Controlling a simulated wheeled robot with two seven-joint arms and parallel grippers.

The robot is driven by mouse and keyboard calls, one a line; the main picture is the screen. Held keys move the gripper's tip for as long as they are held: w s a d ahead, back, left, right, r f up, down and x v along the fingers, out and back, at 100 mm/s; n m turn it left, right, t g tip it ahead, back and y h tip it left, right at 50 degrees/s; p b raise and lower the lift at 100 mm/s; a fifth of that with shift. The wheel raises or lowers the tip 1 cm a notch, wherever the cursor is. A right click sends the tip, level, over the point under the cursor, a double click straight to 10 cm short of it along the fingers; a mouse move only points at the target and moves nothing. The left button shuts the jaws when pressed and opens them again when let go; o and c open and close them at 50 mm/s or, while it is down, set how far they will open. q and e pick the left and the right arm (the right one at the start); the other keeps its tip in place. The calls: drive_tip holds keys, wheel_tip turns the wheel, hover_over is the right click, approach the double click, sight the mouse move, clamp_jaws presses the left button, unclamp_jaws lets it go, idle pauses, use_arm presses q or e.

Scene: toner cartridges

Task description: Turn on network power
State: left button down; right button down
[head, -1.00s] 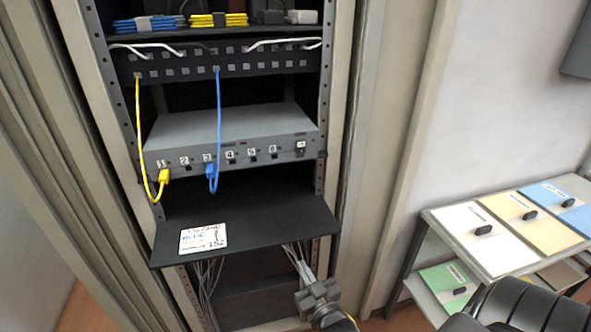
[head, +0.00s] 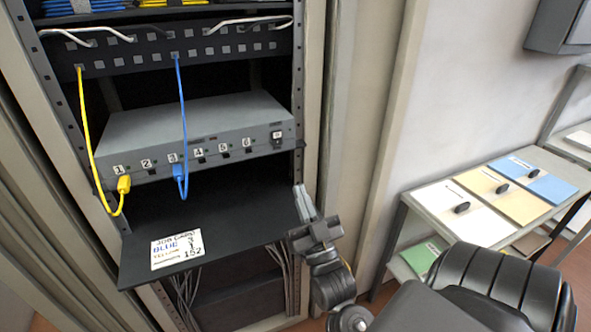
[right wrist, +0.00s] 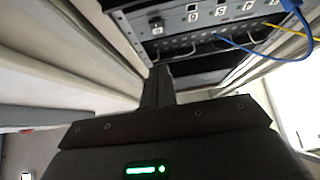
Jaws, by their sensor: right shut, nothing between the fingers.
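The grey network switch box (head: 200,125) sits in the rack with numbered ports 1 to 6 along its front. A small power switch (head: 277,135) is at the right end of that front; whether it is on or off is too small to tell. A yellow cable (head: 86,140) is plugged at port 1 and a blue cable (head: 181,100) at port 3. My right gripper (head: 304,202) is shut and empty, pointing up, right of the shelf and below the power switch, apart from it. In the right wrist view its fingers (right wrist: 158,88) point toward the box (right wrist: 200,18). My left gripper is not in view.
A black shelf (head: 225,225) juts out below the box and bears a job card (head: 177,249) reading blue 3, 152. The rack's right post (head: 299,90) is close to my gripper. A side table (head: 430,195) with coloured folders stands at the right.

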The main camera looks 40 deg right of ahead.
sight(277, 141)
drive_tip(key=shift+w+d+f+p+x, duration=0.1)
drive_tip(key=shift+w+f+p+x, duration=0.4)
drive_tip(key=shift+x, duration=1.4)
drive_tip(key=shift+w+d+f+p+x, duration=0.2)
drive_tip(key=shift+p+x, duration=0.6)
drive_tip(key=shift+x, duration=1.1)
drive_tip(key=shift+w+d+f+p+x, duration=0.1)
drive_tip(key=shift+f+p+x, duration=0.45)
drive_tip(key=shift+x, duration=1.3)
drive_tip(key=shift+r, duration=0.15)
drive_tip(key=shift+w+f+t+b, duration=0.25)
drive_tip(key=shift+f+b, duration=0.2)
drive_tip(key=shift+b, duration=0.55)
drive_tip(key=shift+r, duration=0.3)
